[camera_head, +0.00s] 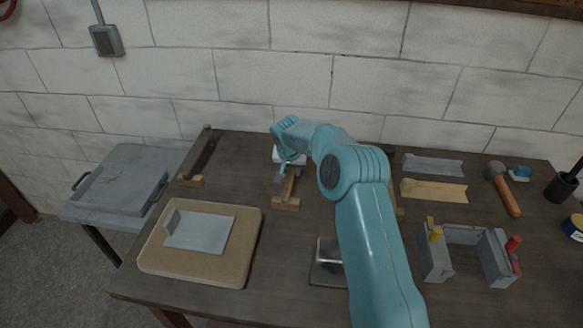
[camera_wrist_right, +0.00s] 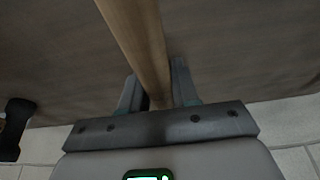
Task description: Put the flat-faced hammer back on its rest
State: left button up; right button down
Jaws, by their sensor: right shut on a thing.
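My right gripper (camera_head: 288,165) is over the back middle of the bench, partly hidden by my own arm. In the right wrist view, my right gripper (camera_wrist_right: 157,92) is shut on a round wooden handle (camera_wrist_right: 140,40), which runs up out of the picture. This looks like the hammer's handle; its head is not in the wrist view, so I cannot tell its face. In the head view, a wooden rest block (camera_head: 286,204) stands just in front of the gripper. Whether the held tool touches it is unclear. My left gripper is not in view.
Another hammer (camera_head: 507,195) lies at the right. A grey U-shaped frame (camera_head: 438,262) with yellow and red clamps stands at front right. A tan board (camera_head: 150,262) with a grey plate lies at front left. A dark bar (camera_head: 200,155) rests on wood at back left.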

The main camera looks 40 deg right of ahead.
aim_at(290, 172)
jog(key=shift+r, duration=0.15)
jog(key=shift+f, duration=0.2)
jog(key=c, duration=0.8)
grip_release()
jog(key=shift+c, duration=0.2)
jog(key=shift+r, duration=0.1)
jog(key=shift+r, duration=0.2)
jog(key=b+v, duration=0.2)
jog(key=v, duration=0.8)
jog(key=shift+a, duration=0.1)
jog(key=shift+v, duration=0.95)
